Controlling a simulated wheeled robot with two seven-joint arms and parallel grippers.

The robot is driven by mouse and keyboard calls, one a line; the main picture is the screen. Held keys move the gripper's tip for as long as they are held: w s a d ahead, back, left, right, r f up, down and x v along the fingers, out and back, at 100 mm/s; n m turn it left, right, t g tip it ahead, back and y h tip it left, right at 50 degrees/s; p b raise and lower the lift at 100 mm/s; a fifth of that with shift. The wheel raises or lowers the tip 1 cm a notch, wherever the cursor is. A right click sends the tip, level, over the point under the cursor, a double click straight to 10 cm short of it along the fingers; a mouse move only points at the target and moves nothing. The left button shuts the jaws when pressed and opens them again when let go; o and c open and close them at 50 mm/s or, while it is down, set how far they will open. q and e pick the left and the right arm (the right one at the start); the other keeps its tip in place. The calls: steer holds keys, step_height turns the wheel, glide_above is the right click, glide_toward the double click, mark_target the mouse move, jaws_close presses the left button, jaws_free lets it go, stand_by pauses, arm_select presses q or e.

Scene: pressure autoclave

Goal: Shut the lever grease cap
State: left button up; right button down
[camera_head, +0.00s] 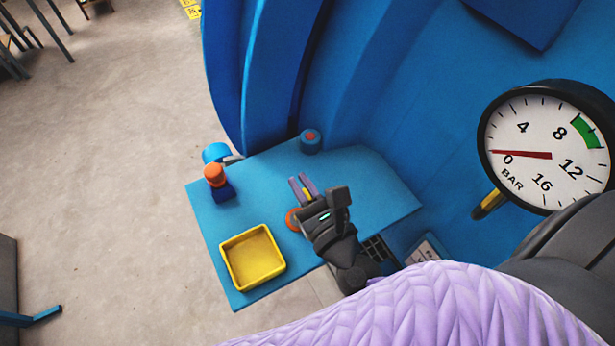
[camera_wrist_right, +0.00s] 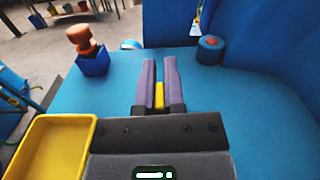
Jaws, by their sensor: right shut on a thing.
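My right gripper (camera_head: 304,190) is low over the blue table with its two purple-grey fingers close together. It is shut on a small yellow piece, which shows between the fingers in the right wrist view (camera_wrist_right: 159,95). I cannot tell whether this piece is the lever of the grease cap. An orange round part (camera_head: 293,220) shows partly from under the gripper; the rest is hidden. A short blue round part with a red top (camera_head: 310,141) stands at the back of the table, apart from the gripper; it also shows in the right wrist view (camera_wrist_right: 209,50). My left gripper is not in view.
A yellow tray (camera_head: 283,267) sits at the table's front left. An orange-topped piece in a dark blue holder (camera_head: 222,192) stands at the left edge. A large pressure gauge (camera_head: 540,170) is at the right. The blue table (camera_head: 375,185) is clear right of the gripper.

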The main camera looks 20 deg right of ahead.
steer(key=shift+a+n, duration=0.35)
steer(key=shift+n, duration=0.35)
steer(key=c, duration=0.7)
jaws_free()
steer(key=s, duration=0.3)
steer(key=s+b, duration=0.1)
steer(key=s, duration=0.2)
steer(key=s+b, duration=0.1)
steer(key=s, duration=0.2)
steer(key=shift+s+d+f, duration=0.15)
steer(key=shift+s+d, duration=0.15)
steer(key=shift+d, duration=0.05)
steer(key=shift+s, duration=0.2)
